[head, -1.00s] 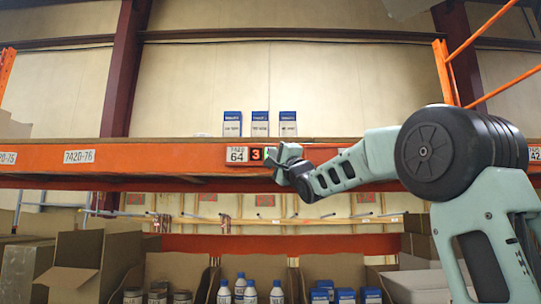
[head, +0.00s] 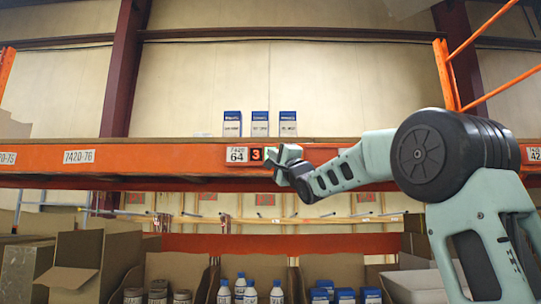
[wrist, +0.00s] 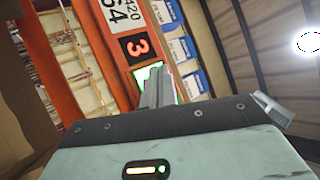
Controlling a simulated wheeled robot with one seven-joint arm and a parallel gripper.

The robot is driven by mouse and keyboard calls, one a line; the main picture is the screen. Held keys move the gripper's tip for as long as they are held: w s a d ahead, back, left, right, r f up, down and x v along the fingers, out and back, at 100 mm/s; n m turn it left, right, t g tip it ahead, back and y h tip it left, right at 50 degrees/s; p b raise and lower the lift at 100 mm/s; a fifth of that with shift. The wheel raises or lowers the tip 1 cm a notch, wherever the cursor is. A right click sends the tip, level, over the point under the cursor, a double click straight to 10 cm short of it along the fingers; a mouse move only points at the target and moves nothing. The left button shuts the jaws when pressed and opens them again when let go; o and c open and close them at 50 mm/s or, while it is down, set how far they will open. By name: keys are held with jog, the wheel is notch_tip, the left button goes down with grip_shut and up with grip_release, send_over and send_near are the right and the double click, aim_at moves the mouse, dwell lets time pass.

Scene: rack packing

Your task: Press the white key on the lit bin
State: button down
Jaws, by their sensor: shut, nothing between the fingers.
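The orange shelf beam carries a lit display with a red 3 (head: 257,154), beside a label reading 7420 64 (head: 237,154). In the wrist view the red 3 (wrist: 137,47) is lit. Just past it a white key with a green edge (wrist: 147,70) shows partly behind my fingers. My gripper (head: 280,155) is shut and empty, at the beam just right of the display. In the wrist view its closed fingertips (wrist: 158,75) overlap the key. I cannot tell whether they touch it. The head view hides the key behind the gripper.
Several blue-and-white boxes (head: 260,124) stand on the shelf above the beam. Below, open cardboard bins hold white bottles with blue caps (head: 240,288), jars and blue boxes (head: 345,296). An orange upright frame (head: 447,75) stands at the right. Space in front of the beam is clear.

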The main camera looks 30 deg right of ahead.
jog(key=shift+w+d, duration=0.2)
jog(key=shift+w, duration=0.1)
dwell(0.4)
dwell(0.4)
jog(key=shift+s+a+b, duration=0.4)
jog(key=shift+s+a, duration=0.05)
jog(key=shift+s, duration=0.2)
jog(key=shift+s, duration=0.1)
jog(key=shift+s+a+b, duration=0.7)
jog(key=shift+s, duration=0.3)
jog(key=shift+s+a+b, duration=0.65)
jog(key=shift+s+a, duration=0.05)
jog(key=shift+s, duration=0.3)
